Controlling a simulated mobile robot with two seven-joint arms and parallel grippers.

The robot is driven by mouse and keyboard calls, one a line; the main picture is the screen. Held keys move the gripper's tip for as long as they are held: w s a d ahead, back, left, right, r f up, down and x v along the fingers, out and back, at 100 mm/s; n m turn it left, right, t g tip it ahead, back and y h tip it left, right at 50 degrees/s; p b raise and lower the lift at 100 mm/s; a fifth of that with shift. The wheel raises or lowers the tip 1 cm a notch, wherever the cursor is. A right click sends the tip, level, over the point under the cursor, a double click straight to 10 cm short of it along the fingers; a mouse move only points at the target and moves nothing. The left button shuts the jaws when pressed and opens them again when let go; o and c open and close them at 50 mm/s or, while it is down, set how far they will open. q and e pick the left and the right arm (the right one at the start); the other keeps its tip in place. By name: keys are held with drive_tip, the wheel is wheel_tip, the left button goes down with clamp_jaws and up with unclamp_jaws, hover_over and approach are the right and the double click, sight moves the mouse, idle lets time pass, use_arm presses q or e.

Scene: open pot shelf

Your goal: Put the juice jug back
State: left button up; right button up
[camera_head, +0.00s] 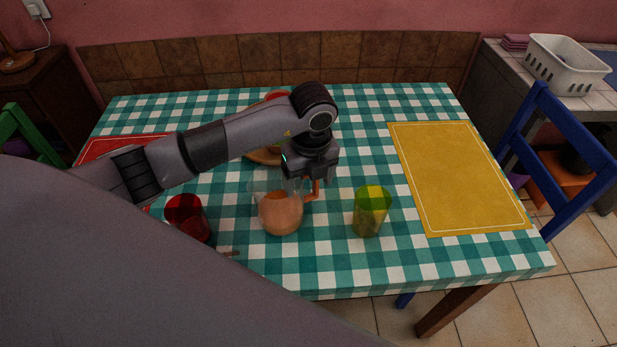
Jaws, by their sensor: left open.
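The juice jug (281,214) stands upright on the checkered tablecloth near the middle of the table. It is clear, with orange juice inside and an orange-brown handle (312,190) on its right side. My left gripper (309,182) points down over the jug's upper right side, by the handle, with its jaws open. I cannot tell whether the fingers touch the handle or stand around it. My left arm comes in from the left and hides part of the table behind the jug. My right gripper is not in view.
A yellow-green glass (369,212) stands to the right of the jug and a red glass (187,218) to the left. A partly hidden wooden plate or board (262,156) lies behind the jug. A yellow placemat (459,178) covers the right side. A blue chair (560,150) stands at the right edge.

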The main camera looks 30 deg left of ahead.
use_arm(q)
wheel_tip(320, 180, up, 12)
drive_tip(key=shift+s+d, duration=0.35)
drive_tip(key=shift+d, duration=0.1)
idle(0.4)
